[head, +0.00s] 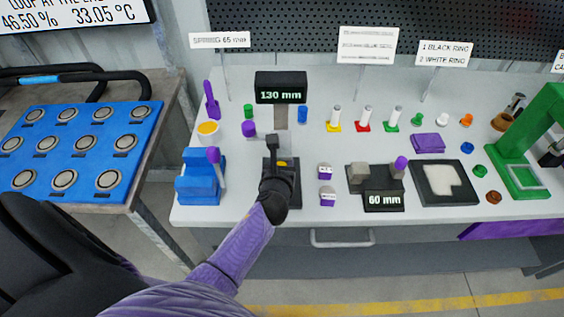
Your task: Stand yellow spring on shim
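My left gripper (272,150) is over a black block (296,190) at the front middle of the bench. Its dark wrist and purple arm come up from the lower left. A small yellow piece (282,163) shows right beside the fingers, mostly hidden; it may be the yellow spring, but I cannot tell whether it is gripped. No shim is clearly identifiable. A grey strip (281,116) lies in front of the black 130 mm display (281,87). Two small pale blocks with purple parts (325,171) stand right of the gripper. My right gripper is not in view.
A blue vise-like block (200,178) and a yellow-filled cup (208,131) stand left. Right are the 60 mm gauge (384,200), a black tray (427,195) and a green press frame (537,125). Pegs and coloured caps stand behind. Free bench surface lies around the pale blocks.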

